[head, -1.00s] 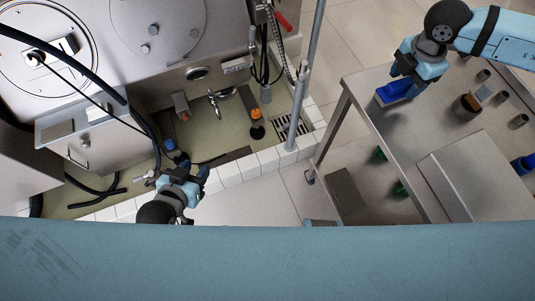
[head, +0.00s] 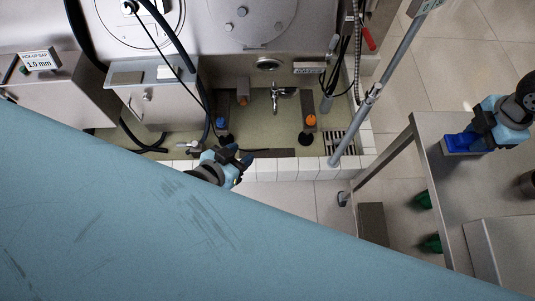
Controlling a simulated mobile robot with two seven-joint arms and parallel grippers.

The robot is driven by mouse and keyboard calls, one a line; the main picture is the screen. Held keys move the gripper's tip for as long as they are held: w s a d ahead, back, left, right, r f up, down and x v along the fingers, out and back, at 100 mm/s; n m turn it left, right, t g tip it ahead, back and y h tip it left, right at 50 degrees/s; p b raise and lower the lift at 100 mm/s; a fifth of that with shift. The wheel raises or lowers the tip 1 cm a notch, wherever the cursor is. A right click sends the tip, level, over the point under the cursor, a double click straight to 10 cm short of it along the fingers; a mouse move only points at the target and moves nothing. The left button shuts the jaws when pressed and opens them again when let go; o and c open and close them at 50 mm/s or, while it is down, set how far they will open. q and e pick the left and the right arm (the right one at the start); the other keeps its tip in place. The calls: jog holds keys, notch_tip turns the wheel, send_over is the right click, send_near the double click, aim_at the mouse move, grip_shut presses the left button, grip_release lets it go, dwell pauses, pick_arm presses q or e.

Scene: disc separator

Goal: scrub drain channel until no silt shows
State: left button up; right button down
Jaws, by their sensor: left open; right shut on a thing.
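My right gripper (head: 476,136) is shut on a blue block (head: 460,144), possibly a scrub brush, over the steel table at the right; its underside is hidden. My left gripper (head: 243,161) is open and empty near the white-tiled kerb of the floor basin below the machine. A floor channel (head: 225,145) runs along that kerb, with a dark strip (head: 270,153) beside my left gripper and a slotted grate (head: 340,143) at its right end. I cannot tell whether the dark strip is silt.
A steel table (head: 440,190) stands at the right. A slanted grey pole (head: 375,92) rises beside the grate. An orange-topped fitting (head: 311,122), a blue-topped fitting (head: 221,123) and black hoses (head: 140,145) stand or lie in the basin. My own blue body part hides the lower left.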

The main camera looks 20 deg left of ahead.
jog(key=shift+r+p, duration=1.6)
jog(key=shift+r, duration=1.35)
